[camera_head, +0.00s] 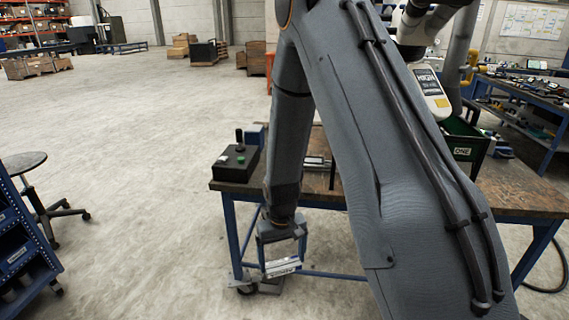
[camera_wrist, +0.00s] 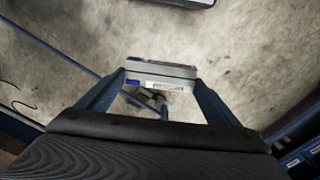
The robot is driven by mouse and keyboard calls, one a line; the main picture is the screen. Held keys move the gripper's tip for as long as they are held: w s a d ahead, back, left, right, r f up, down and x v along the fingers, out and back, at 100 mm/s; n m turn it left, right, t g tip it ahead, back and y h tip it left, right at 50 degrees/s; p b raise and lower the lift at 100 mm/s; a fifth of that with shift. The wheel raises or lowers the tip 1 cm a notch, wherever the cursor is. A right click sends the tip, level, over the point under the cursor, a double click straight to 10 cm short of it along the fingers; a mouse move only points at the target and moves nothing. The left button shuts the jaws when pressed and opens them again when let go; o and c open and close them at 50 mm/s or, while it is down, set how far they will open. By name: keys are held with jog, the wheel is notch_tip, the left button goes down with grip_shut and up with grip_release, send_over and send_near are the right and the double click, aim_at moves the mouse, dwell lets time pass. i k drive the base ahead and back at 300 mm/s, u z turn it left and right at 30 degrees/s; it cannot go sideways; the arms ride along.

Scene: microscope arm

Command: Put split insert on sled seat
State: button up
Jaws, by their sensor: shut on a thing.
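My gripper (camera_head: 283,258) hangs low in front of the workbench's left end, out over the floor. It is shut on a silver-grey block with a printed label, which I take to be the split insert (camera_head: 283,268). In the wrist view the two blue fingers of my gripper (camera_wrist: 160,79) grip the split insert (camera_wrist: 158,70) at its left and right ends, and its label faces the camera. I cannot make out the sled seat; my own arm hides much of the bench.
The workbench (camera_head: 500,188) has a wooden top and blue legs. A stool (camera_head: 25,163) and blue rack (camera_head: 20,250) stand left. The floor between is open.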

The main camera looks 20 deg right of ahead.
aim_at(308, 160)
jog(key=u, duration=0.75)
jog(key=i, duration=0.9)
jog(key=z, duration=1.55)
